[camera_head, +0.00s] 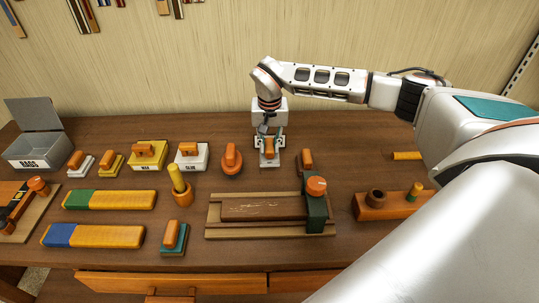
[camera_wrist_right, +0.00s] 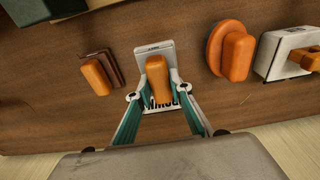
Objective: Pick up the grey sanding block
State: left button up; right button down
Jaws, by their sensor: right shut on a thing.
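The grey sanding block (camera_head: 269,162) has a light grey base and an orange handle, and is near the back middle of the brown workbench. My right gripper (camera_head: 269,148) comes down over it from behind and is shut on its handle. In the right wrist view the block (camera_wrist_right: 152,50) lies between the two fingers of the gripper (camera_wrist_right: 157,92), which close in on both sides of the orange handle. Dark lettering on pale material shows below the handle there. I cannot tell whether the base touches the bench. My left gripper is not in view.
A brown block with an orange handle (camera_head: 306,160) is close on the right. A round orange-handled tool (camera_head: 232,159) and the white glue box (camera_head: 191,157) are on the left. A wooden clamping jig (camera_head: 222,214) lies in front. Bare bench shows behind.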

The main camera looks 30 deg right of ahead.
aim_at(269, 144)
notch_tip(269, 144, up, 15)
dwell(0.3)
